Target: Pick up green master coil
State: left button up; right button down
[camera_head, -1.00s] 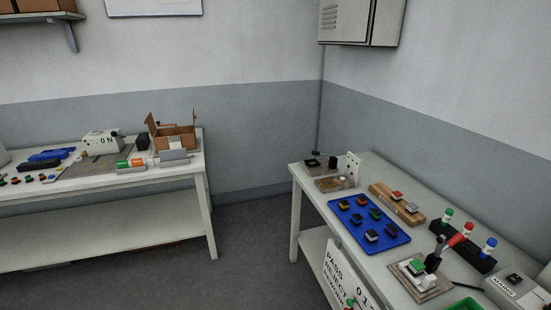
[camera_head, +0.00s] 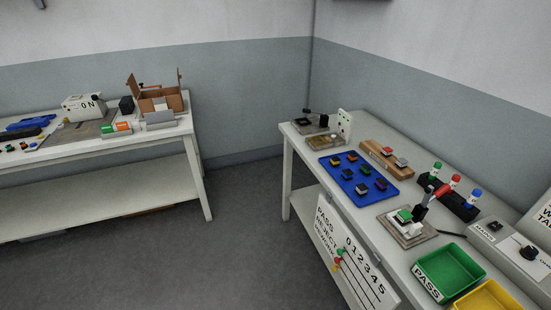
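No item is labelled clearly enough to be sure which is the green master coil. A green-capped white cylinder (camera_head: 437,168) stands upright in a black rack on the right bench, beside a red-capped cylinder (camera_head: 455,181) and a blue-capped cylinder (camera_head: 475,195). A small green-topped block (camera_head: 404,215) sits in a clamp fixture (camera_head: 412,234) in front of the rack; the clamp has a red handle. Neither of my grippers shows in the view.
A blue tray (camera_head: 335,174) with several small blocks lies on the right bench (camera_head: 392,258). A green PASS bin (camera_head: 468,259) and a yellow bin (camera_head: 490,299) stand near its front. A left bench (camera_head: 150,137) carries an open cardboard box (camera_head: 150,93). Open floor (camera_head: 245,215) lies between.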

aim_at(404, 216)
jog(key=z, duration=1.25)
